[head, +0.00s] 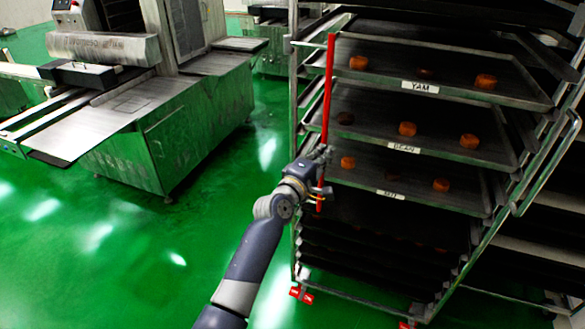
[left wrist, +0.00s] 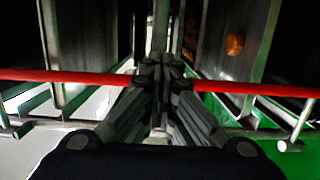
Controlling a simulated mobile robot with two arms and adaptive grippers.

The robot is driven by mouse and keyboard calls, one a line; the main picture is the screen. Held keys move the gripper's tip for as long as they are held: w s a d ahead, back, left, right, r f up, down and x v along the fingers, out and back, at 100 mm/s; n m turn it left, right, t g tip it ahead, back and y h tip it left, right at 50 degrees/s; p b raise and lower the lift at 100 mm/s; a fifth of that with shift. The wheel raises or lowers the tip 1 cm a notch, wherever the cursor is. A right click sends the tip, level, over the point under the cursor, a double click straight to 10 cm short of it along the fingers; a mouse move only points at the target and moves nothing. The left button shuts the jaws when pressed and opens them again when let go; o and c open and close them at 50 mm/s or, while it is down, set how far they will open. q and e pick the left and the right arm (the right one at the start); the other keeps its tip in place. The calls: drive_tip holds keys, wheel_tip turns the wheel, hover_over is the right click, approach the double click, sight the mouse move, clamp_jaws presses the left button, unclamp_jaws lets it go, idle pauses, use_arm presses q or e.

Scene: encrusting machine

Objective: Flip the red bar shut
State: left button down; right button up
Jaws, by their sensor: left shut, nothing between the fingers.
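The red bar (head: 328,90) stands upright along the left front of the tray rack (head: 485,250) in the head view. Its lower end shows below my gripper. My left gripper (head: 325,155) is at the bar's lower part, shut with nothing between its fingers. In the left wrist view the red bar (left wrist: 65,77) crosses the picture from side to side, behind or at the closed fingers (left wrist: 160,65). I cannot tell whether the fingers touch it. My right gripper does not show.
The rack holds several trays with round orange-brown cakes, labelled YAM (head: 420,87), BEAN (head: 403,148) and a third label (head: 390,194). It stands on red-marked casters (head: 301,294). A steel machine (head: 165,110) stands at left. The green floor (head: 140,260) between is clear.

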use_arm(q)
drive_tip(key=v, duration=1)
drive_tip(key=shift+f, duration=0.1)
drive_tip(key=s+a+f+m+g+y, duration=0.25)
drive_tip(key=s+f, duration=0.35)
drive_tip(key=f, duration=0.9)
drive_tip(key=s+a+f+m+g+y, duration=0.1)
drive_tip(key=s+a+f+m+g, duration=0.15)
drive_tip(key=s+f, duration=0.75)
drive_tip(key=s+a+f+m+g+y, duration=0.2)
drive_tip(key=a+f+g, duration=0.1)
drive_tip(key=f, duration=1.6)
drive_tip(key=s+a+f+m+g+y, duration=0.1)
drive_tip(key=s+a+f, duration=0.3)
drive_tip(key=s, duration=0.9)
drive_tip(key=s+a+f+m+g, duration=0.3)
drive_tip(key=s+f, duration=0.6)
drive_tip(key=s, duration=0.4)
drive_tip(key=s+a+f+m+g+y, duration=0.1)
drive_tip(key=s+a+f+m+g, duration=0.2)
drive_tip(key=s, duration=1)
drive_tip(key=a+f+m, duration=0.1)
drive_tip(key=a+f, duration=0.2)
drive_tip(key=a, duration=0.1)
drive_tip(key=shift+f+y, duration=0.15)
drive_tip(key=shift+y, duration=0.2)
